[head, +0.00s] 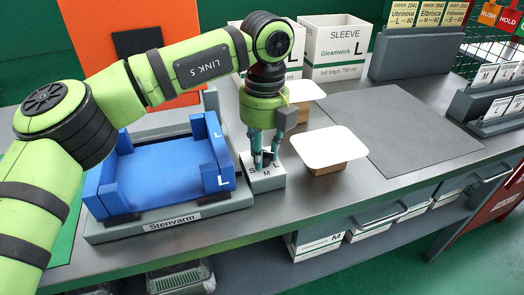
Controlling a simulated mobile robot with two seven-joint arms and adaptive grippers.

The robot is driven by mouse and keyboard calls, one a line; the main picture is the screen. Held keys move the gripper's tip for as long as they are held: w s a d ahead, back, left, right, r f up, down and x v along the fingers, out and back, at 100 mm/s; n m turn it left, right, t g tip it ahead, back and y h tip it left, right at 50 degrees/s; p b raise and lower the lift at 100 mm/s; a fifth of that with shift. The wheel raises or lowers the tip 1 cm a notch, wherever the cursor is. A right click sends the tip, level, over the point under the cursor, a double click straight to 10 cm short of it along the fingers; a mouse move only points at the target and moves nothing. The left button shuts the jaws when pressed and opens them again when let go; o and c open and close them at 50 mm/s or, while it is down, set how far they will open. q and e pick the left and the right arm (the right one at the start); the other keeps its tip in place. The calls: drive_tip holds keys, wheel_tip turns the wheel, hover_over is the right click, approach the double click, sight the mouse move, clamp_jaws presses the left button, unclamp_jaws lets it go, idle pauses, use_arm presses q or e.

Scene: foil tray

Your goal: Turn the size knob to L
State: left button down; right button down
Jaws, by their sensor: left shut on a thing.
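The size knob (267,156) sits on top of a small white box (267,180) marked S, M and L, at the front right of the sealing machine labelled Stenvarm (175,222). My left gripper (265,160) points straight down over this box and is shut on the knob. The fingers hide most of the knob, so I cannot tell which letter it points at. A blue tray holder (165,178) marked L sits in the machine. My right gripper is not in view.
Two white lids on brown bases, one of them a front lid (330,144), stand right of the box. A dark grey mat (415,128) lies bare further right. White sleeve boxes (335,48) and a card rack (418,40) stand behind.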

sight(266, 151)
use_arm(q)
drive_tip(key=shift+s+d+f, duration=0.1)
drive_tip(key=shift+s, duration=0.05)
idle(0.3)
drive_tip(key=c, duration=0.9)
unclamp_jaws()
drive_tip(key=shift+o, duration=0.2)
drive_tip(key=shift+r, duration=0.5)
wheel_tip(266, 151, up, 11)
drive_tip(key=shift+d, duration=0.2)
